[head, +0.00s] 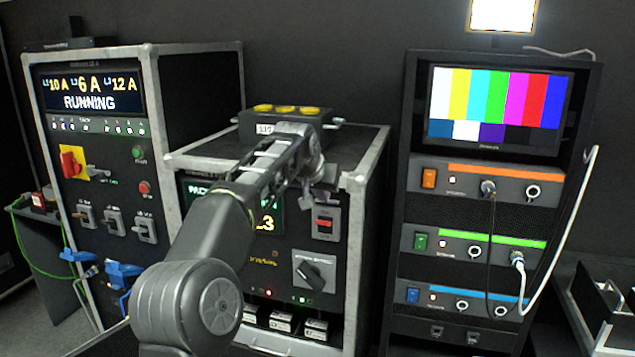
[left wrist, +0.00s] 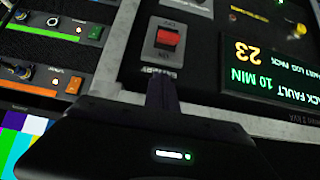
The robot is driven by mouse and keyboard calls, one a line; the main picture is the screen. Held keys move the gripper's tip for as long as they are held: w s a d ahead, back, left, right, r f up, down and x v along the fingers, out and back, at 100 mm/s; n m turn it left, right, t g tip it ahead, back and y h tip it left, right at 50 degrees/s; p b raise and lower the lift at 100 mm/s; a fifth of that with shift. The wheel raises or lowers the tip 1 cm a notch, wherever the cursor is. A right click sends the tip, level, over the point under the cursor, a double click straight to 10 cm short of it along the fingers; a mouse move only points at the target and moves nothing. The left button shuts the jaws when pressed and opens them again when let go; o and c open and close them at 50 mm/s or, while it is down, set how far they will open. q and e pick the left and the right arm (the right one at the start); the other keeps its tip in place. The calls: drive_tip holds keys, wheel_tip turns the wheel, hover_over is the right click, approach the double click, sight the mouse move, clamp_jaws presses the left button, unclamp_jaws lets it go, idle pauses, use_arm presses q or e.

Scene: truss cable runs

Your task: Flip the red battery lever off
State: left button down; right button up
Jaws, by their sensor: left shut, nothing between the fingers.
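The red battery lever (head: 323,225) sits in a pale grey plate on the front of the middle cabinet, right of its display. It also shows as a red lever in the left wrist view (left wrist: 167,38), near the top middle. My left gripper (head: 308,199) is in front of the cabinet's upper edge, just above and left of the lever plate in the head view. In the left wrist view its shut, empty fingers (left wrist: 162,92) point at the plate's near edge; I cannot tell whether they touch it. My right gripper is not in view.
A dark rotary knob (head: 314,271) is below the lever. A box with yellow buttons (head: 287,109) stands on the cabinet. Left is a power cabinet (head: 108,160) reading RUNNING; right is a rack (head: 410,120) with a colour-bar monitor and cables. My left arm covers part of the display.

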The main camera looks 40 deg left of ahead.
sight(323, 223)
use_arm(q)
drive_tip(key=shift+s+d+f+b, duration=0.1)
drive_tip(key=shift+s+f+b, duration=0.15)
drive_tip(key=shift+f, duration=0.4)
drive_tip(key=shift+s+d+f+b, duration=0.1)
drive_tip(key=shift+s+f, duration=0.15)
drive_tip(key=shift+f, duration=0.35)
drive_tip(key=shift+s+d+f+b, duration=0.1)
drive_tip(key=shift+s+f+b, duration=0.15)
drive_tip(key=shift+f, duration=0.4)
